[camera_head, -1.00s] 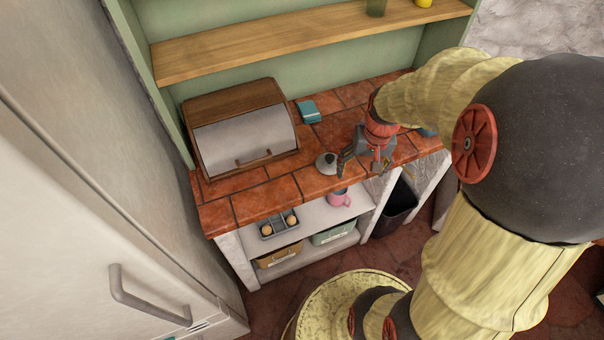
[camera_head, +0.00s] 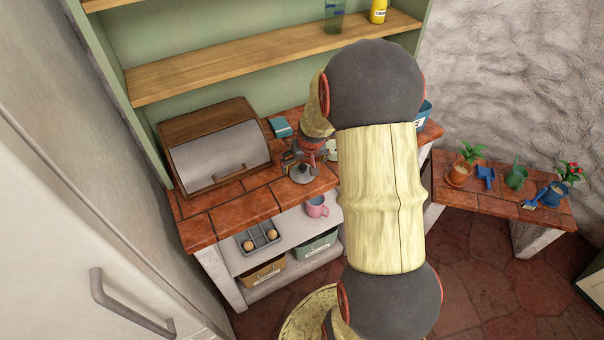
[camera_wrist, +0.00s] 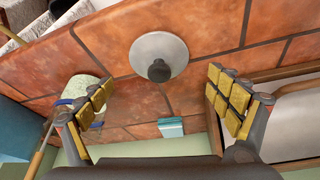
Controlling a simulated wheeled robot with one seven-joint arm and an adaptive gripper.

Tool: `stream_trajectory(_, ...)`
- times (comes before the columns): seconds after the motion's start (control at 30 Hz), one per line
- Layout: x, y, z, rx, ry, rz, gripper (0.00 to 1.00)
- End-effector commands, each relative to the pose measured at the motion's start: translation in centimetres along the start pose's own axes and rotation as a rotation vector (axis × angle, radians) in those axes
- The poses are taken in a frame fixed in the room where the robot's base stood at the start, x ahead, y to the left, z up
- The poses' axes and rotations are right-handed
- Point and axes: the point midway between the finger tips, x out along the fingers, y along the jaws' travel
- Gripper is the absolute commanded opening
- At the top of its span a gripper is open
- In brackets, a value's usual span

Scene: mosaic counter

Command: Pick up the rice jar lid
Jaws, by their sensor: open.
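The rice jar lid appears to be the round grey-white lid with a dark knob (camera_wrist: 159,56) lying on the tiled counter, seen from above in the wrist view. It also shows in the head view (camera_head: 303,175), partly hidden by my gripper. My gripper (camera_wrist: 160,95) is open, with its gold-padded fingers apart at either side and nothing between them. The lid lies in the gap ahead of the fingers, not touched as far as I can see. A pale jar-like container (camera_wrist: 88,90) stands by the left finger in the wrist view, partly hidden by it.
A bread box (camera_head: 215,150) stands on the counter left of my gripper. A teal box (camera_head: 281,127) lies behind it. A wooden shelf (camera_head: 250,55) runs above. Below are a pink mug (camera_head: 316,207) and an egg tray (camera_head: 259,237). A low bench with plants (camera_head: 497,203) is at right.

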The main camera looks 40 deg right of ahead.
Motion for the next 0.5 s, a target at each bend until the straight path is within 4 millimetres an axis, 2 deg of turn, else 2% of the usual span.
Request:
stream_trajectory(0.23, 3.7, 0.1, 0.6, 0.000, -0.004, -0.001, 0.91)
stream_trajectory(0.33, 4.3, 0.1, 0.5, 0.000, -0.002, 0.000, 0.91)
stream_trajectory(0.5, 4.3, 0.1, 0.4, 0.000, -0.001, 0.000, 0.91)
